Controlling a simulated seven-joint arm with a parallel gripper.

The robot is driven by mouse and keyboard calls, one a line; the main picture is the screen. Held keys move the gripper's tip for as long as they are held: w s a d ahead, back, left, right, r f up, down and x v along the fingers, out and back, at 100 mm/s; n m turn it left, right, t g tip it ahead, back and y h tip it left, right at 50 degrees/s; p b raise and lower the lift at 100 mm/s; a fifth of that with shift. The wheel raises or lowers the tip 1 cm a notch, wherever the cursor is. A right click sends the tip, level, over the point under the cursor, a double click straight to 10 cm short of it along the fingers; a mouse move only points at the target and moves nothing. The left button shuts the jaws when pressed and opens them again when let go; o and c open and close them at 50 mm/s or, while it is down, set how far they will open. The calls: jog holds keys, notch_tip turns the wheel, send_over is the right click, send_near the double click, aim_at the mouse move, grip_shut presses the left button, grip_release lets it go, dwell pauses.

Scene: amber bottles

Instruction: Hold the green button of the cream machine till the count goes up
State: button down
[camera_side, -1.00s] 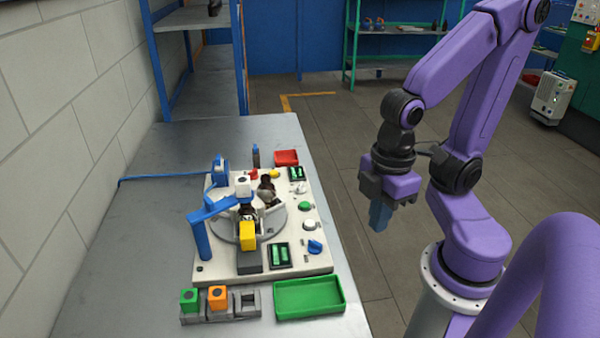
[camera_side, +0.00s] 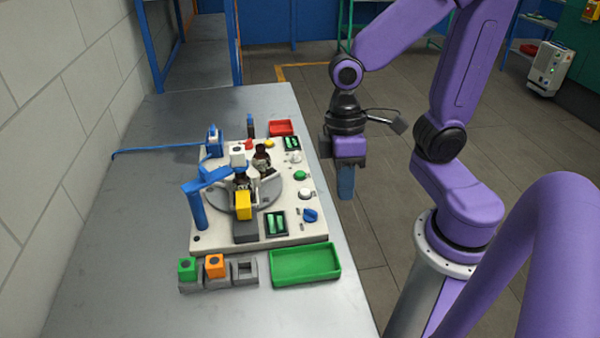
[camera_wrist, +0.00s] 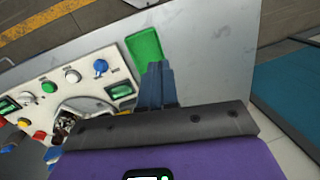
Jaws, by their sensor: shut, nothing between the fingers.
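The cream machine (camera_side: 285,234) sits on the grey table, with a round turntable (camera_side: 265,200) holding dark amber bottles (camera_side: 262,158). The green button (camera_side: 300,175) is on its right side between white knobs; it also shows in the wrist view (camera_wrist: 49,87). Two small displays with green digits sit on the panel, a near one (camera_side: 277,222) and a far one (camera_side: 292,143); the digits are too small to read. My gripper (camera_side: 346,196) is shut and empty, pointing down to the right of the machine, beyond the table edge and apart from the button. In the wrist view its blue fingers (camera_wrist: 155,85) are together.
A green tray (camera_side: 305,281) and a grey rack (camera_side: 190,285) with green and orange blocks stand in front of the machine. A red tray (camera_side: 281,128) is behind it. A blue post and arm (camera_side: 197,207) rise at the machine's left.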

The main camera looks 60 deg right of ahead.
jog(key=w+d+f+m+t+y, duration=0.1)
jog(key=w+f+m+y, duration=0.15)
jog(key=w+m, duration=0.6)
jog(key=w+d+f+m+t+y, duration=0.1)
jog(key=w+m+y, duration=0.3)
jog(key=w+m, duration=0.45)
jog(key=m+t+h, duration=0.4)
jog(key=m+t, duration=0.4)
jog(key=m, duration=0.4)
send_over(303, 174)
notch_tip(303, 174, down, 5)
jog(key=shift+d+r, duration=0.15)
jog(key=shift+r, duration=0.05)
jog(key=shift+f+y, duration=0.1)
jog(key=shift+y, duration=0.15)
jog(key=shift+f, duration=4.35)
jog(key=shift+f, duration=0.15)
jog(key=shift+f, duration=0.25)
